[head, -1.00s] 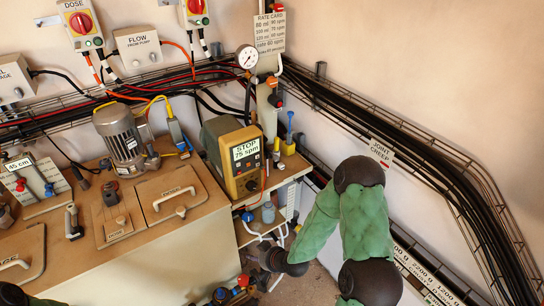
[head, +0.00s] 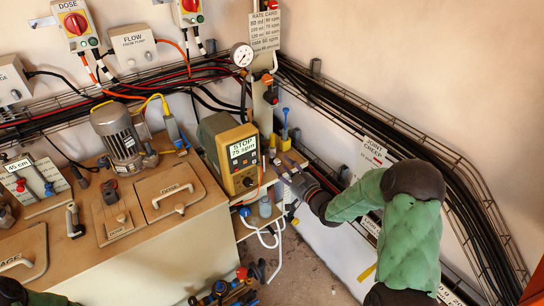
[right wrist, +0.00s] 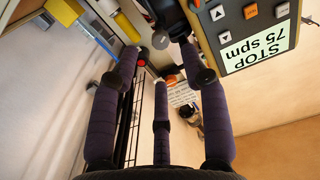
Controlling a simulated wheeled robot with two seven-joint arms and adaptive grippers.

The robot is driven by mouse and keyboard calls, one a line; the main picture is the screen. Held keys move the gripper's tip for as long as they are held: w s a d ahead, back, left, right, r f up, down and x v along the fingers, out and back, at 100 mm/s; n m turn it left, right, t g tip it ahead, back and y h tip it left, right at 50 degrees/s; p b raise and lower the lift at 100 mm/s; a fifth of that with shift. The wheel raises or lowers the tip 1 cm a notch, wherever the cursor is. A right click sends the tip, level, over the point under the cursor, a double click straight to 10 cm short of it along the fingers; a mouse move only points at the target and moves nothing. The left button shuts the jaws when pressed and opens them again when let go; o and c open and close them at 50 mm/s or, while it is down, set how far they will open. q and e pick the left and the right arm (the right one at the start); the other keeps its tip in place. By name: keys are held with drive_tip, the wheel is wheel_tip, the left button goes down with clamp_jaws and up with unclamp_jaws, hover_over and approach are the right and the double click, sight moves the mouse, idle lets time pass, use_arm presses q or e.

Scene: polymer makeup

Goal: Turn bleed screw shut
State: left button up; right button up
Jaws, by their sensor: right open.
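The dosing pump (head: 226,146), an olive and yellow box reading "STOP 75 spm", stands on the shelf beside the tank in the head view. Its panel (right wrist: 262,35) shows upside down at the top right of the right wrist view. My right gripper (head: 287,172) is open and empty, just right of the pump. Its dark purple fingers (right wrist: 163,68) point toward small fittings beside the pump. A small dark round knob (right wrist: 160,40) shows near the fingertips. I cannot tell whether it is the bleed screw.
A clear bottle (head: 265,207) and white hoses (head: 277,245) are by the shelf (head: 248,226). A gauge (head: 243,55) and upright pipework stand behind the pump. A wire cable tray (head: 400,150) runs along the right wall. Blue and red valves (head: 222,289) lie low in front.

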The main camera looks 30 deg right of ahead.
sight(273, 156)
drive_tip(key=w, duration=0.2)
drive_tip(key=w+b, duration=0.1)
drive_tip(key=w, duration=0.4)
drive_tip(key=shift+w+a, duration=0.3)
drive_tip(key=shift+w, duration=0.1)
clamp_jaws()
